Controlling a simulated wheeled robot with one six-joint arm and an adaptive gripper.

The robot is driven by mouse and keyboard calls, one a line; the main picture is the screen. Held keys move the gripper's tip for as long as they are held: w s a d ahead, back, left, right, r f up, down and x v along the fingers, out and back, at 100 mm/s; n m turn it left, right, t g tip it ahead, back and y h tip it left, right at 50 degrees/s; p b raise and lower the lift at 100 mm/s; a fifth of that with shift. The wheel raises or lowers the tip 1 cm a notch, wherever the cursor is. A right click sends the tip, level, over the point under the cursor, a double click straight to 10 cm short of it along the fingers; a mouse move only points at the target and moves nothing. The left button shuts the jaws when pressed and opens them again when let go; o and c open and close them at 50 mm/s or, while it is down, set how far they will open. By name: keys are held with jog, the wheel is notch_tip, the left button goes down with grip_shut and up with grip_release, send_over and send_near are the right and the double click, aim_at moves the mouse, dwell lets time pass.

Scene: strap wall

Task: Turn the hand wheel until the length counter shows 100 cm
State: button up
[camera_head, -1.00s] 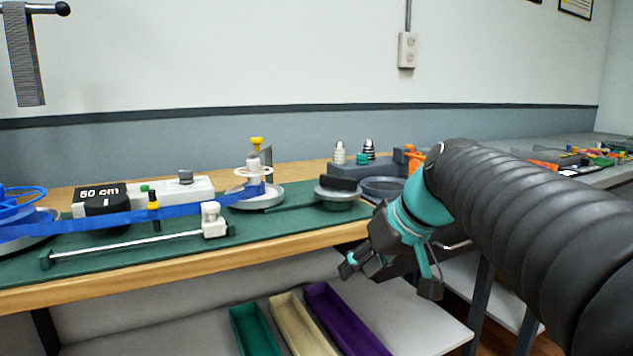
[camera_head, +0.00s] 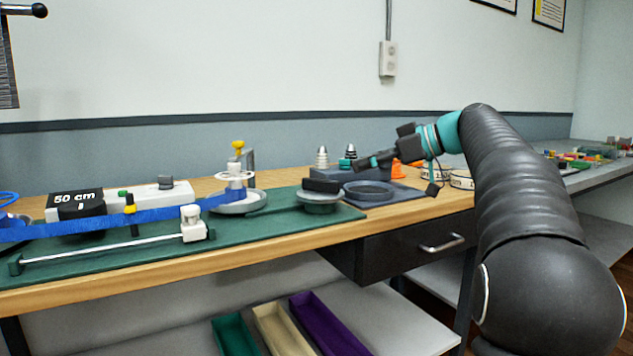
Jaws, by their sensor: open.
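The length counter (camera_head: 75,198) at the left shows "50 cm" on its black face. Blue strap (camera_head: 130,220) runs from a blue reel (camera_head: 8,215) at the left edge, past the counter, to a white spool (camera_head: 236,190) with a yellow knob on a grey round base. A round green-grey piece with a dark bar on top (camera_head: 320,196) stands to the right on the green board. I cannot tell for certain which of these is the hand wheel. My gripper (camera_head: 398,175) is open and empty, over the bench's right part, apart from the spool and the barred piece.
A dark round dish (camera_head: 369,191), striped cones (camera_head: 322,157) and an orange item (camera_head: 402,169) are close to my gripper. A white slider (camera_head: 193,223) sits on a rail at the front. Coloured trays (camera_head: 284,331) lie on the shelf below.

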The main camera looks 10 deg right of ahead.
aim_at(317, 179)
jog(key=x, duration=1.2)
jog(key=shift+w+a+f, duration=0.25)
jog(key=shift+c, duration=0.3)
grip_shut()
